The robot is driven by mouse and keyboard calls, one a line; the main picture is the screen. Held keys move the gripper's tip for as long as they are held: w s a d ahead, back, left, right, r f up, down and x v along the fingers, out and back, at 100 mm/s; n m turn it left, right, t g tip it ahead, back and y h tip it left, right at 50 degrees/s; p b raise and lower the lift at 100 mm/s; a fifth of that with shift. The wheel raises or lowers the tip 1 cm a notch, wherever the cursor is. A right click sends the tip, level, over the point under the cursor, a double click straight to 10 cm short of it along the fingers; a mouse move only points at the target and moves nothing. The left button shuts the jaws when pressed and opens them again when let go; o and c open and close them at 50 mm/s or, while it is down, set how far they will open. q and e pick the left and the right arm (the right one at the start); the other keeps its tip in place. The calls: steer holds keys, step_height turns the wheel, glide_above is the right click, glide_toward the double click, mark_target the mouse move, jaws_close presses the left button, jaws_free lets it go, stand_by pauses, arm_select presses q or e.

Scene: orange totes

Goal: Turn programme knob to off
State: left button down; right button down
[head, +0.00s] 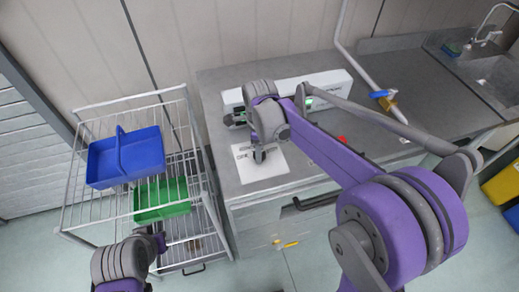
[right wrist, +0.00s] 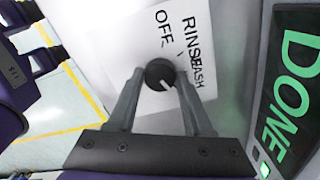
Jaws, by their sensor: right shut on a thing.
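The programme knob (right wrist: 160,74) is round and black with a white line, seen in the right wrist view on a white label sheet (right wrist: 110,45). The sheet reads OFF, RINSE and WASH. The knob's white line slants to the lower right in that view, away from the word OFF. My right gripper (right wrist: 158,90) has a finger on either side of the knob and is shut on it. In the head view my right gripper (head: 236,118) is at the counter's left part, and the knob is hidden there. My left gripper (head: 159,243) is low at left; its fingers are unclear.
A white unit (head: 330,87) stands along the counter (head: 220,88); its green display (right wrist: 293,80) reads DONE. A wire rack (head: 75,205) at left holds blue (head: 105,172) and green (head: 150,204) baskets. A pipe with a blue-handled valve (head: 381,94) and a sink (head: 495,80) are at right.

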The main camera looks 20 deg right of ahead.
arm_select(q)
steer(key=shift+f, duration=0.2)
arm_select(e)
steer(key=shift+n, duration=0.5)
steer(key=shift+n+b, duration=0.35)
steer(key=shift+n, duration=0.65)
steer(key=n, duration=0.3)
steer(key=shift+n+b, duration=0.3)
steer(key=n, duration=0.6)
steer(key=shift+b, duration=0.4)
steer(key=n, duration=0.7)
steer(key=shift+n+b, duration=0.3)
arm_select(q)
steer(key=f, duration=0.1)
steer(key=s+f, duration=0.1)
steer(key=f, duration=0.1)
steer(key=shift+s+f, duration=0.25)
steer(key=shift+f, duration=0.15)
arm_select(e)
steer(key=n, duration=0.6)
steer(key=shift+n, duration=0.3)
